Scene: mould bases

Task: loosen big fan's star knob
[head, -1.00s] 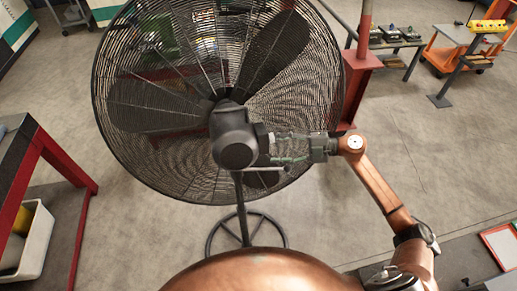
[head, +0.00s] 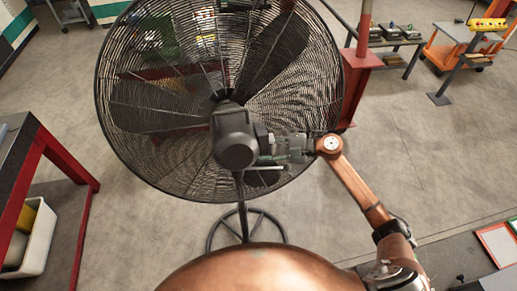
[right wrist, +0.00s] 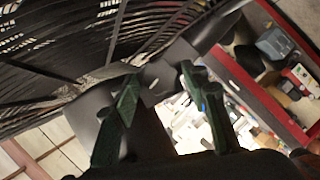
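The big black fan (head: 165,105) stands in front of me, with its dark motor housing (head: 235,140) at the centre of the round cage. My right gripper (head: 268,150) comes in from the right, with its fingertips close to the right side of the housing. In the right wrist view its two green fingers (right wrist: 158,88) are apart, with a grey slotted bracket (right wrist: 165,78) beyond and between their tips. I cannot tell whether they touch it. I cannot make out the star knob clearly in either view. My left gripper is not in view.
The fan's pole ends in a round floor base (head: 247,232). A red post (head: 358,85) stands just right of the cage. A red-framed bench (head: 60,175) with a white bin (head: 35,240) is at the left. An orange cart (head: 470,50) stands far right. The floor between is clear.

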